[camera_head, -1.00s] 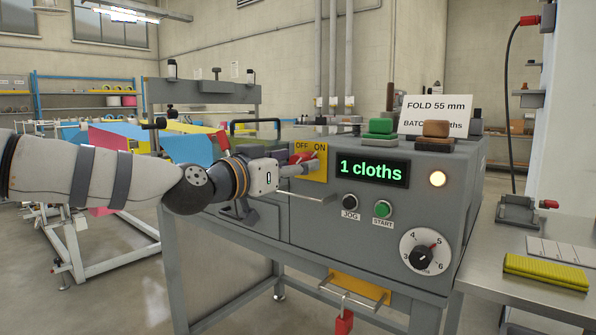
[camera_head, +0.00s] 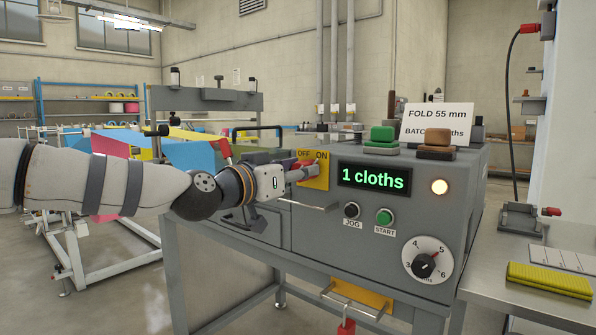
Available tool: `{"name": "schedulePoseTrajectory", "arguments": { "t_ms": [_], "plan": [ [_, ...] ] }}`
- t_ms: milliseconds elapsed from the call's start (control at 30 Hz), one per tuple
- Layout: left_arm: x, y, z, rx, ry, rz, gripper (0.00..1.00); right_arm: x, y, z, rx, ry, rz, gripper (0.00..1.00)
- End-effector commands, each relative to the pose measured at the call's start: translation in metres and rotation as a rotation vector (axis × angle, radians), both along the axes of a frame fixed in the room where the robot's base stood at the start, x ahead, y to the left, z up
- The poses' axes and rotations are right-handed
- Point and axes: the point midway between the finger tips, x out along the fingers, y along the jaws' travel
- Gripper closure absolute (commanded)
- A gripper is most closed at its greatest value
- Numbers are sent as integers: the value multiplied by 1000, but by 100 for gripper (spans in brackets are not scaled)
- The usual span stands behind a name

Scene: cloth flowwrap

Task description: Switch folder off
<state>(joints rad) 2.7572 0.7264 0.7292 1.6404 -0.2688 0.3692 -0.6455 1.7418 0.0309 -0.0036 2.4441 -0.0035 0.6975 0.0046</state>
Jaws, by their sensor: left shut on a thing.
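The folder (camera_head: 330,240) is a grey machine with a yellow switch plate (camera_head: 322,182) marked OFF on the left and ON on the right. My left gripper (camera_head: 304,173) reaches this plate from the left and is shut on the red switch handle (camera_head: 301,164). The gripper covers much of the handle, so its exact angle is hard to tell. The green display (camera_head: 374,179) reads "1 cloths" and the round lamp (camera_head: 439,187) is lit. My right gripper is not in view.
Below the display are the black JOG button (camera_head: 351,210), green START button (camera_head: 384,216) and a numbered dial (camera_head: 427,259). A metal bar handle (camera_head: 307,206) juts out just below my gripper. A side table (camera_head: 490,285) at right holds folded yellow cloth (camera_head: 549,281).

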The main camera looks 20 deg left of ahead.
Motion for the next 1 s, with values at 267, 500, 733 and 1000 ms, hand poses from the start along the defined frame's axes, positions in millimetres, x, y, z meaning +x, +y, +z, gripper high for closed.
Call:
{"name": "schedulePoseTrajectory", "arguments": {
  "t_ms": [267, 500, 733, 1000],
  "plan": [
    [0, 0, -1, -204, 77, -1, 96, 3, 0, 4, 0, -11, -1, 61],
    [0, 1, -1, -420, 156, -1, 96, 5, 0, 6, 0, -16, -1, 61],
    [0, 1, -2, -627, 232, -1, 96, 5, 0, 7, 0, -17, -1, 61],
    [0, 1, -4, -867, 320, -2, 96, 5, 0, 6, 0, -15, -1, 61]
  ]
}}
